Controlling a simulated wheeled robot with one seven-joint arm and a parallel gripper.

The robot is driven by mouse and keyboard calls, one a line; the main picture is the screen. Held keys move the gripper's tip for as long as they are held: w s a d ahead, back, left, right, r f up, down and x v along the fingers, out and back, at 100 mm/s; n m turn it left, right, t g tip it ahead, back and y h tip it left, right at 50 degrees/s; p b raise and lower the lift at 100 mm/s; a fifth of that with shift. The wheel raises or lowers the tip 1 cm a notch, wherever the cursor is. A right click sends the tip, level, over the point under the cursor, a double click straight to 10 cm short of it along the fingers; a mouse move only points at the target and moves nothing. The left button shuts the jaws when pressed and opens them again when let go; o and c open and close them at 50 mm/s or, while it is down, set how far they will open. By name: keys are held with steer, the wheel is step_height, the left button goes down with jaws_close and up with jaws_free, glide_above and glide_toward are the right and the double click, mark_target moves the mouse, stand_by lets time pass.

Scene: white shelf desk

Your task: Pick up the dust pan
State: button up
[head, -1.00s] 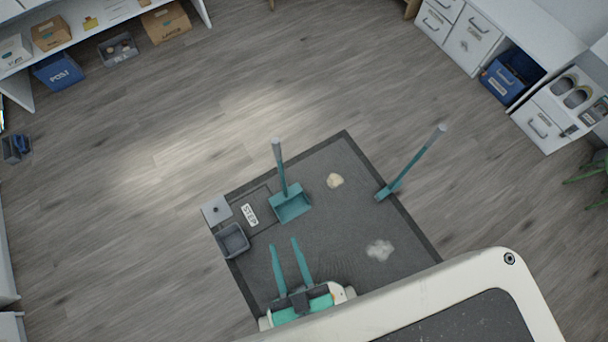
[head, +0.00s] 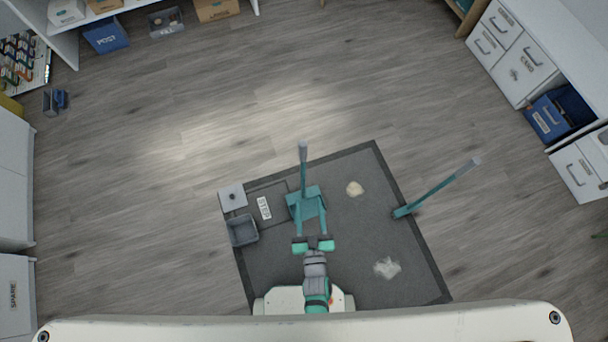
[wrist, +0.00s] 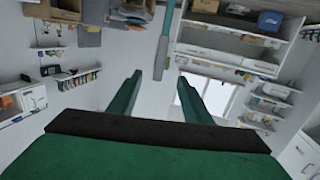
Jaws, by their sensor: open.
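The teal dust pan (head: 294,202) sits on the dark grey mat (head: 345,225), its long handle (head: 303,165) with a grey end standing up from it. In the head view my gripper (head: 311,208) is open, and its two teal fingers overlap the pan from the near side. I cannot tell their height above it. In the wrist view the open fingers (wrist: 159,78) reach forward, and the dust pan's handle (wrist: 163,45) shows between and beyond the tips. Nothing is between the fingers that I can see as held. Part of the pan is hidden behind the fingers.
A teal brush (head: 402,212) with a long leaning handle stands at the mat's right edge. A beige clump (head: 355,188) and a whitish clump (head: 387,268) lie on the mat. A grey bin (head: 242,231) and a STEP label (head: 264,208) are left of the pan.

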glide_toward(304, 161)
steer(key=shift+y, duration=0.6)
steer(key=w, duration=0.6)
steer(key=shift+a+f, duration=0.15)
steer(key=shift+f, duration=0.25)
steer(key=shift+w+a, duration=0.1)
steer(key=shift+a, duration=0.05)
steer(key=shift+t, duration=0.3)
steer(key=w, duration=0.4)
steer(key=shift+w, duration=0.15)
steer(key=shift+w+a, duration=0.1)
steer(key=shift+w, duration=0.35)
jaws_close()
